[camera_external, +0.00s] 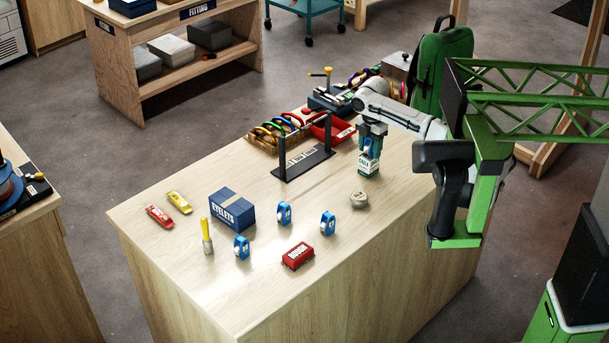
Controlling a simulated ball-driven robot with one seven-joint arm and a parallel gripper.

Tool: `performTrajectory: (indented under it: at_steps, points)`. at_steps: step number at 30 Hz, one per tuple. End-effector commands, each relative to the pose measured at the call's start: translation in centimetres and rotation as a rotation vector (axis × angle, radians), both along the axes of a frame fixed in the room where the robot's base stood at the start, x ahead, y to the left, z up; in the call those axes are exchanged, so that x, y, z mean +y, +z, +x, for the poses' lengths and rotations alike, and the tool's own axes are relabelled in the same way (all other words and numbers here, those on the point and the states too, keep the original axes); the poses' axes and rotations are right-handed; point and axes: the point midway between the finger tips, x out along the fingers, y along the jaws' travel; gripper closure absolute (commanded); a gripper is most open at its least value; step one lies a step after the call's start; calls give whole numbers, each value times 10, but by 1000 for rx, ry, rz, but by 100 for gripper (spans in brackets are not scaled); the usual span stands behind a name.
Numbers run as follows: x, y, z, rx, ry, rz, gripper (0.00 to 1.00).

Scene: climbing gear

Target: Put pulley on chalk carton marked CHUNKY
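My gripper (371,143) points down over a small white and green carton (369,167) at the right back part of the wooden table. A blue pulley (367,149) shows directly below my gripper, at the carton's top. My gripper's fingers are close around it, but they are too small to tell whether they grip it. I cannot tell whether the pulley rests on the carton. The carton's lettering is too small to read surely. Three similar blue pulleys stand upright on the table: one in the middle (284,213), one to the right (327,223), one nearer the front (241,248).
A round beige item (359,199) lies in front of the carton. A black bar stand (304,163) is to its left, with a red bin (332,129) behind. A blue EYELETS box (232,211), a red box (298,256) and a yellow-handled brush (206,236) stand farther forward.

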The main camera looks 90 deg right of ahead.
Motion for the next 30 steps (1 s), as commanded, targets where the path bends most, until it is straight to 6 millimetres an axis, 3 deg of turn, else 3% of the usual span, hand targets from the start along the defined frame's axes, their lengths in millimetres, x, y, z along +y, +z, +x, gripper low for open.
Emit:
performTrajectory:
  at_steps: [3, 14, 30]
  points:
    - [0, 0, 0, 0, 0, 0, 37]
    - [-1, 8, 0, 0, 0, -3, 37]
    - [0, 104, 1, -1, 1, -3, 37]
